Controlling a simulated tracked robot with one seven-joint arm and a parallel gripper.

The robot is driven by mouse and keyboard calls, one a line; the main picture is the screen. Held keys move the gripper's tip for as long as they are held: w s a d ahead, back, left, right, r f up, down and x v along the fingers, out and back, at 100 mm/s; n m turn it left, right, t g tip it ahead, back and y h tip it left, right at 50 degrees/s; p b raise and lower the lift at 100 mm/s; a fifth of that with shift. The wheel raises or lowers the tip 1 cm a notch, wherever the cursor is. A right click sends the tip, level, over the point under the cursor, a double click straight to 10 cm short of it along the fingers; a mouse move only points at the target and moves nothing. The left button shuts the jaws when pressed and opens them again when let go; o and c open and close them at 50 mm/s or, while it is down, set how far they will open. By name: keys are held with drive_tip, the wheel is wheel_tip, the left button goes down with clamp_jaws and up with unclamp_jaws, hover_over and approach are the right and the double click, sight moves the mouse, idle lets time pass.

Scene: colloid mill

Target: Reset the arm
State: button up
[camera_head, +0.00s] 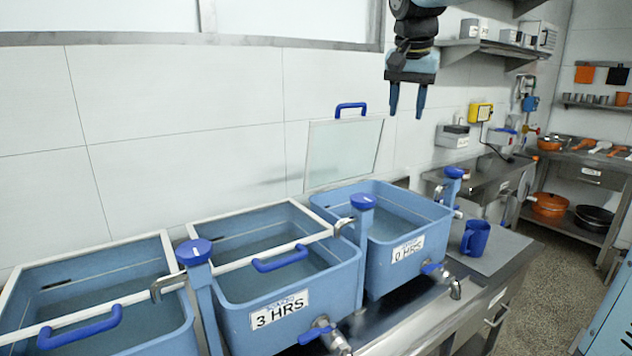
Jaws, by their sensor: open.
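My gripper (407,100) hangs at the top of the view, right of centre. Its two blue fingers point down and stand apart with nothing between them. It appears above the rightmost blue tank in the picture and touches nothing. The black and blue wrist of my arm runs out of the top of the view, so the rest of the arm is hidden.
Blue tanks line the counter: one at left, the "3 HRS" tank (262,317) and the "0 HRS" tank (375,278). A glass lid (343,153) leans upright behind. A blue mug (475,238) stands right. A wall shelf (490,47) is right of my gripper.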

drive_tip(key=s+d+f+n, duration=0.2)
drive_tip(key=s+f, duration=0.7)
drive_tip(key=s, duration=0.3)
drive_tip(key=s+d+f+n+t+y, duration=0.1)
drive_tip(key=s+d+f+n, duration=0.1)
drive_tip(key=s+f, duration=0.6)
drive_tip(key=s, duration=0.4)
drive_tip(key=shift+s+d+f+n+t, duration=0.25)
drive_tip(key=shift+d+f+n+t, duration=0.05)
drive_tip(key=shift+d+f, duration=0.1)
